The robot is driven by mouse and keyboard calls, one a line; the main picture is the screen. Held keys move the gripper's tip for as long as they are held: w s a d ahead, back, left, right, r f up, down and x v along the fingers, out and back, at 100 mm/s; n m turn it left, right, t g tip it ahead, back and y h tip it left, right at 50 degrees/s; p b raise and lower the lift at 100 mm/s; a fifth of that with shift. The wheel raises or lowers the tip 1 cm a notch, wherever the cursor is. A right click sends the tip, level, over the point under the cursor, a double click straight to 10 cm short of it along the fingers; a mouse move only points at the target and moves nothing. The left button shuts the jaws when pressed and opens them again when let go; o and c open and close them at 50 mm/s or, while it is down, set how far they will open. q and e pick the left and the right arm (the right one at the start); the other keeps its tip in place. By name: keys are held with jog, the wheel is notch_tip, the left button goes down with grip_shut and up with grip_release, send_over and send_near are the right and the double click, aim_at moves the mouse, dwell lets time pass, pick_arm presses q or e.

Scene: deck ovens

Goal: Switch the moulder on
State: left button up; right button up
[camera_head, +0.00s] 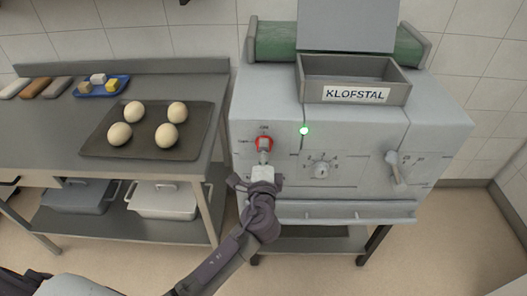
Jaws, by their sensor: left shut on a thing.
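The moulder (350,209) is a light grey machine labelled KLOFSTAL, with a tray on top and a green belt behind it. A green lamp (305,130) glows to the right of the switch. My left gripper (264,160) is at the switch, shut on its grey handle, which points down in the picture. The fingers hide part of the handle. My right gripper is not in view.
A numbered dial (321,170) and a lever (396,172) are on the moulder's front. At left, a steel table (205,85) bears a dark tray (97,151) with several dough balls and a blue tray (84,93). Lidded tubs stand below.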

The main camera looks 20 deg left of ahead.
pick_arm(q)
jog(key=o, duration=1.1)
jog(key=shift+o, duration=0.2)
jog(key=shift+s, duration=0.1)
jog(key=v, duration=1.2)
